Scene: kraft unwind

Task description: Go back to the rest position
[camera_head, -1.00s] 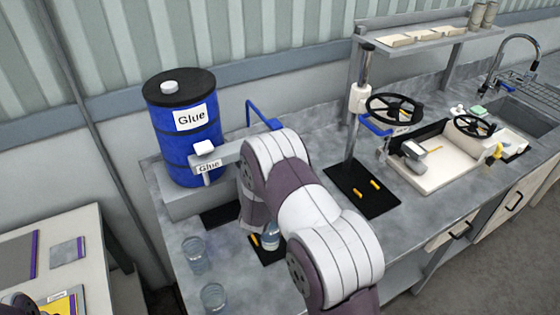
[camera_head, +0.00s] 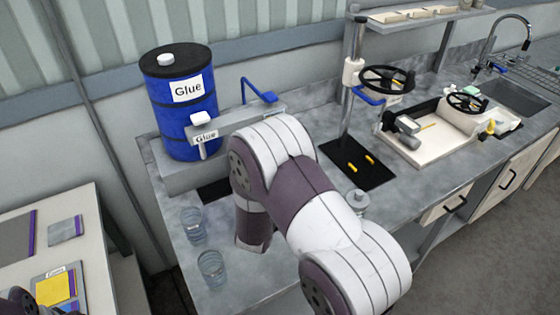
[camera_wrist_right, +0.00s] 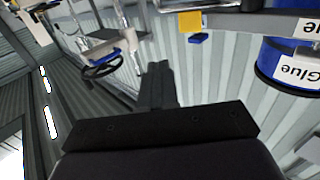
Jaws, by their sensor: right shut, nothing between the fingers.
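In the head view my right arm reaches across the bench and covers part of it; its gripper is hidden there. In the right wrist view my right gripper (camera_wrist_right: 157,84) is shut, its fingers together with nothing between them. It points towards the corrugated wall and holds clear of the things around it. A part of my left arm shows at the bottom left corner of the head view, but its gripper cannot be seen.
A blue Glue barrel (camera_head: 180,112) stands behind two glasses, one (camera_head: 193,224) behind the other (camera_head: 212,268). A glass jar (camera_head: 357,201) stands just beside my arm. A black mat (camera_head: 352,172) and a white tray (camera_head: 432,150) lie to the right.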

